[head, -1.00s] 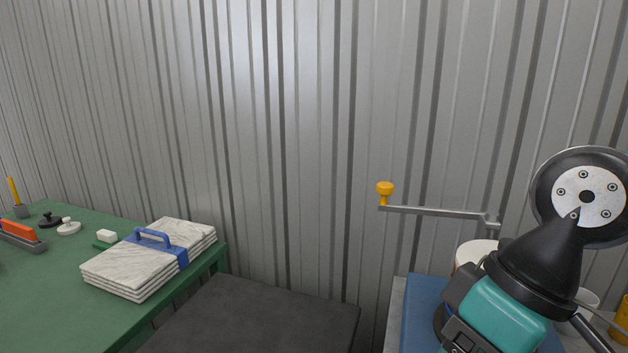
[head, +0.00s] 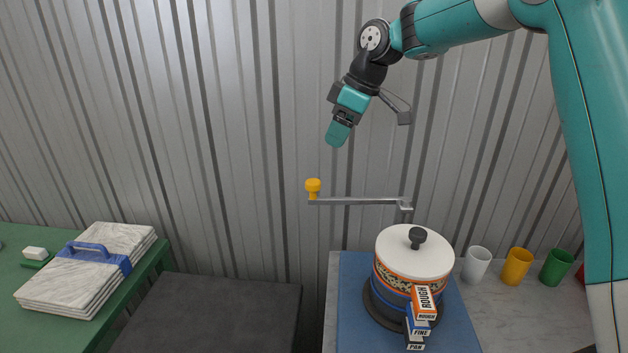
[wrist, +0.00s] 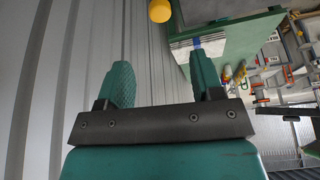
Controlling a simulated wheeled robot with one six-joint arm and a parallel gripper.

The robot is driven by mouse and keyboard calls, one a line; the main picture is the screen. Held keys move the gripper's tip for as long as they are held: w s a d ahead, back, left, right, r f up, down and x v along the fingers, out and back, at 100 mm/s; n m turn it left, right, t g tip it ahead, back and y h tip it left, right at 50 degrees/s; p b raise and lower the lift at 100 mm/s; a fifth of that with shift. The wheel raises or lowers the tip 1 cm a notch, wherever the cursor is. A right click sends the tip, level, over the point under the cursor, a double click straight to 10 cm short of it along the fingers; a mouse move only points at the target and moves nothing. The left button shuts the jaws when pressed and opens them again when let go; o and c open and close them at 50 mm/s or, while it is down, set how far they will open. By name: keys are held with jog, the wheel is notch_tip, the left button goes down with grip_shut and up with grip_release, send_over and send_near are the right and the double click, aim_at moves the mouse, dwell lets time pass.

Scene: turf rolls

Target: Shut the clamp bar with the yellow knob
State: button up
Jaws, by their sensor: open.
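The yellow knob (head: 313,186) stands upright on the left end of a thin grey clamp bar (head: 355,201). In the head view the bar extends level to the left from a small bracket, in front of the metal wall. The stack of sieves (head: 414,258) with a white lid and black knob stands below the bar's right end. My gripper (head: 338,134) hangs above and slightly right of the yellow knob, apart from it. In the wrist view my gripper (wrist: 160,64) is open with nothing between its fingers, and the yellow knob (wrist: 159,10) shows beyond them at the top edge.
The sieve stack stands on a blue mat (head: 350,300), with labels ROUGH, FINE and PAN in front. White (head: 476,264), yellow (head: 517,266) and green (head: 556,267) cups stand to the right. A green table (head: 60,340) at left bears strapped slabs (head: 88,268).

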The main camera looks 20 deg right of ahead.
aim_at(314, 182)
jog(key=p+x, duration=0.3)
jog(key=x, duration=1.1)
jog(key=shift+a+f, duration=0.1)
jog(key=shift+f, duration=0.1)
grip_shut()
jog(key=shift+s, duration=0.15)
